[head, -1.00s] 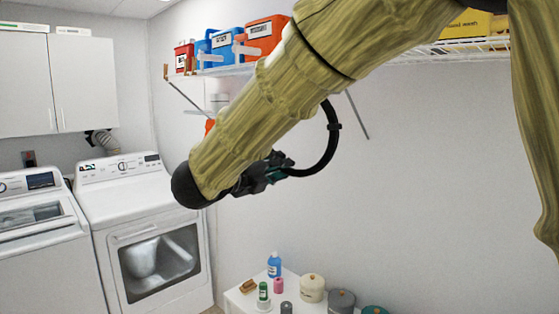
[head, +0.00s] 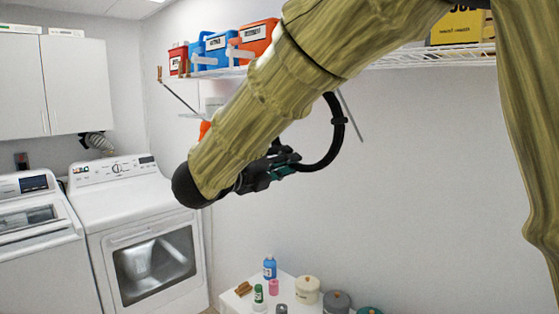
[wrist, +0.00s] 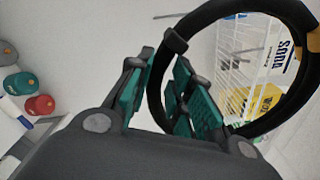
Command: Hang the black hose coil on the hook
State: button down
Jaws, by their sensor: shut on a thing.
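The black hose coil (head: 339,128) shows in the head view as a curved piece below my arm, the rest hidden behind the arm. In the wrist view the coil (wrist: 156,95) is a large ring. My gripper (head: 287,163) is shut on the coil's rim and holds it in the air, away from the wall. In the wrist view its teal-padded fingers (wrist: 160,88) stand either side of the rim. A small brown hook-like piece (head: 160,74) shows at the left end of the wall shelf; I cannot tell if it is the task's hook.
A white wire shelf (head: 430,60) with bins and a yellow box (head: 462,27) runs along the wall above, its slanted braces sticking down. A low white table (head: 236,300) with bottles and jars stands below. A dryer (head: 140,235) is at left. The wall right of the coil is bare.

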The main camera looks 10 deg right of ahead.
jog(key=f+p+x, duration=0.2)
jog(key=x, duration=0.8)
jog(key=shift+w+d, duration=0.15)
jog(key=shift+w, duration=0.1)
dwell(1.2)
jog(key=shift+s+f, duration=0.1)
jog(key=shift+f, duration=0.1)
dwell(0.5)
jog(key=c, duration=1.3)
grip_release()
jog(key=shift+o, duration=0.6)
